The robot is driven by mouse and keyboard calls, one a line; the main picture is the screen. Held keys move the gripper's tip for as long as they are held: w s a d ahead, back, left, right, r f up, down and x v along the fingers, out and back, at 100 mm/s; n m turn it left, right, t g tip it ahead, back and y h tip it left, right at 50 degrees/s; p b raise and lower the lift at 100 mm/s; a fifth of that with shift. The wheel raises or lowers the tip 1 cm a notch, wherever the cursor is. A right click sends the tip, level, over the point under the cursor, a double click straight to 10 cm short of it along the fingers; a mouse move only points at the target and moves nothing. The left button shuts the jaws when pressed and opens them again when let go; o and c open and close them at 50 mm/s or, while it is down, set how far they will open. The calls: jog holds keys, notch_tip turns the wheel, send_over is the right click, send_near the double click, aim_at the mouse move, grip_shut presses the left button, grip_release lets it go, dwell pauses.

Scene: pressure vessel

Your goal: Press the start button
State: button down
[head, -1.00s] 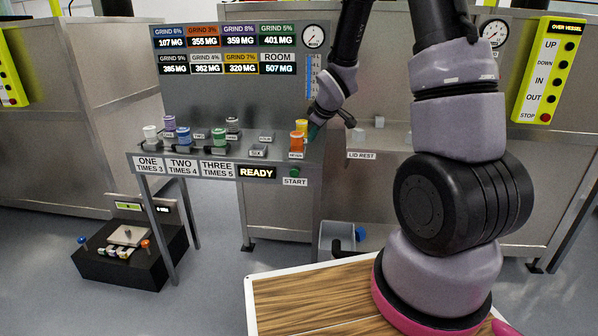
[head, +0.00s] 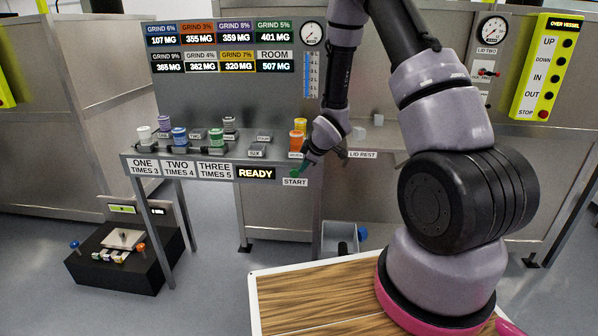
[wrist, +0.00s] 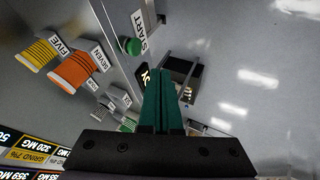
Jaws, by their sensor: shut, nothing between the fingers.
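The green round start button (wrist: 131,46) sits on the console's front edge beside the START label (wrist: 144,33) in the wrist view. The START label (head: 295,182) also shows in the head view, below the console's right front corner. My gripper (head: 302,169) reaches down and left to this corner, its green fingers overlapping the button's place there. In the wrist view my gripper (wrist: 162,72) is shut and empty. Its fingertips appear apart from the button, which lies up and left of them. I cannot tell the depth between them.
Orange cup (head: 296,139) and yellow cup (head: 300,125) stand close to my gripper on the console. Several more cups stand at its left. A READY display (head: 255,173) is on the front edge. A black box (head: 125,262) stands on the floor.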

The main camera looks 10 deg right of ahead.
aim_at(296, 173)
jog(key=x, duration=0.3)
jog(key=w+x, duration=0.1)
jog(key=x, duration=0.3)
jog(key=d+r+x, duration=0.1)
jog(key=x, duration=0.2)
jog(key=shift+w+f, duration=0.25)
jog(key=shift+w, duration=0.35)
jog(key=shift+w+d, duration=0.15)
jog(key=shift+w, duration=0.45)
